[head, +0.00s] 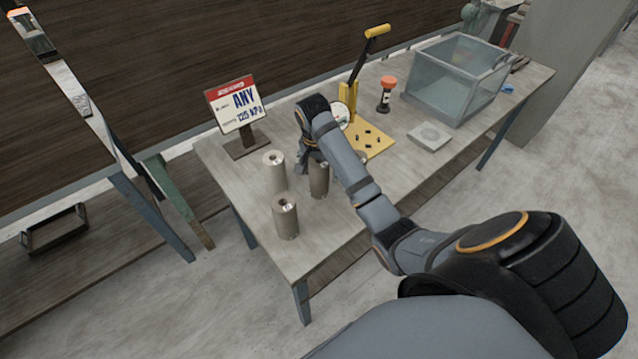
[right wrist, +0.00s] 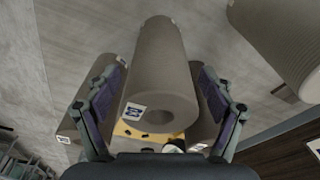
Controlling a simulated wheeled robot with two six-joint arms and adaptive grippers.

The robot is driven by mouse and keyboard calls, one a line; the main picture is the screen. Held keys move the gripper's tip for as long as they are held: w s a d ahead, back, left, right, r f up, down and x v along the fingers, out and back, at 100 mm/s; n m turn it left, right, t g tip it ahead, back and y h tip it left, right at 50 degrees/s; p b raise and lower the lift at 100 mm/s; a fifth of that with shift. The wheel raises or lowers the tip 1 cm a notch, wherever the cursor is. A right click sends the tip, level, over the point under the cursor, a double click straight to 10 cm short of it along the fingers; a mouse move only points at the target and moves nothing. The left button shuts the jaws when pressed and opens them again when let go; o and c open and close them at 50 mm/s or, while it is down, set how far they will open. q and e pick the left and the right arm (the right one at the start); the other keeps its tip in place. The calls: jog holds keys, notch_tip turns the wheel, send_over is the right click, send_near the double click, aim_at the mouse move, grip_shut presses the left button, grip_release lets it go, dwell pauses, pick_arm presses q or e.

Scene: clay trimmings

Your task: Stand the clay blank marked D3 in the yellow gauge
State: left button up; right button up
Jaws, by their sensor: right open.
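Several grey-brown clay blanks, upright cylinders with a hole in the top, stand at the table's near left side. One blank (head: 319,181) is under my right gripper (head: 311,158). In the right wrist view this blank (right wrist: 160,65) lies between the two spread fingers of the gripper (right wrist: 160,92), which is open. Its small label is too small to read, so I cannot tell which blank is D3. Two other blanks (head: 275,173) (head: 285,216) stand to its left and front. The yellow gauge (head: 371,143), a flat base with a lever, is behind my arm, partly hidden. My left gripper is out of view.
A sign on a stand (head: 234,108) is at the left back. A glass box (head: 452,85), an orange-topped tool (head: 387,92) and a grey slab (head: 429,137) are at the right. Another blank (head: 358,157) is partly hidden by my arm. Bare table (head: 405,170) lies near the front right.

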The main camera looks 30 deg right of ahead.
jog(key=shift+f, duration=0.1)
jog(key=shift+d, duration=0.1)
jog(key=c, duration=0.4)
grip_shut()
